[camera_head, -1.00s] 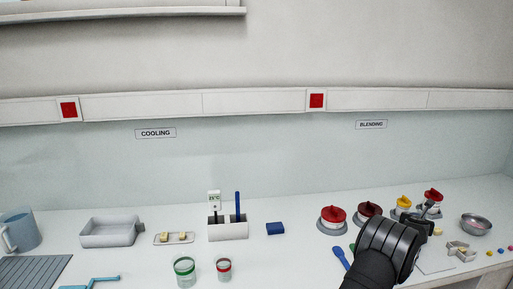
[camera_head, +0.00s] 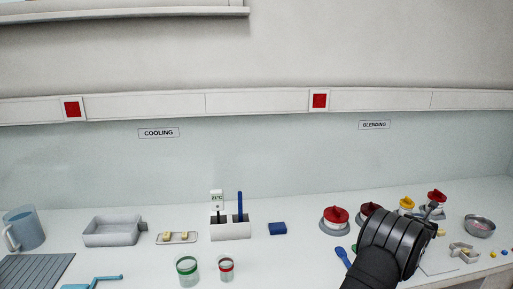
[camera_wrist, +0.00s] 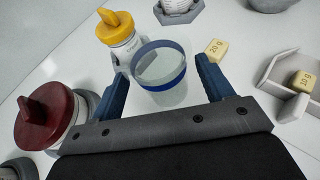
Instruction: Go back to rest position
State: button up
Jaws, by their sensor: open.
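My gripper (camera_wrist: 160,70) is open, with its two blue fingers apart. A clear cup with a blue rim (camera_wrist: 160,62) stands upright between and just beyond the fingertips. I cannot tell whether either finger touches it. In the head view my gripper (camera_head: 432,217) is over the right part of the counter, and my dark wrist hides what lies behind it, including the cup.
A yellow-lidded jar (camera_wrist: 118,32) and a dark-red-lidded jar (camera_wrist: 45,120) stand close on the left. A 20 g weight (camera_wrist: 216,49) and a grey holder (camera_wrist: 286,75) are on the right. Green-rimmed (camera_head: 187,269) and red-rimmed cups (camera_head: 226,269) stand front centre.

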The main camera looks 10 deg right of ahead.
jog(key=v, duration=0.9)
jog(key=shift+x, duration=5.85)
jog(key=shift+f, duration=0.2)
jog(key=shift+r, duration=1.75)
jog(key=s+d+r, duration=0.1)
jog(key=s+r, duration=0.6)
jog(key=s, duration=0.4)
jog(key=shift+s+d+r, duration=0.3)
jog(key=shift+r, duration=0.1)
send_near(421, 213)
jog(key=d, duration=0.1)
jog(key=w+d, duration=0.1)
jog(key=d, duration=0.1)
jog(key=w+d, duration=0.1)
jog(key=d, duration=0.1)
jog(key=shift+w+f, duration=0.2)
jog(key=shift+w, duration=0.05)
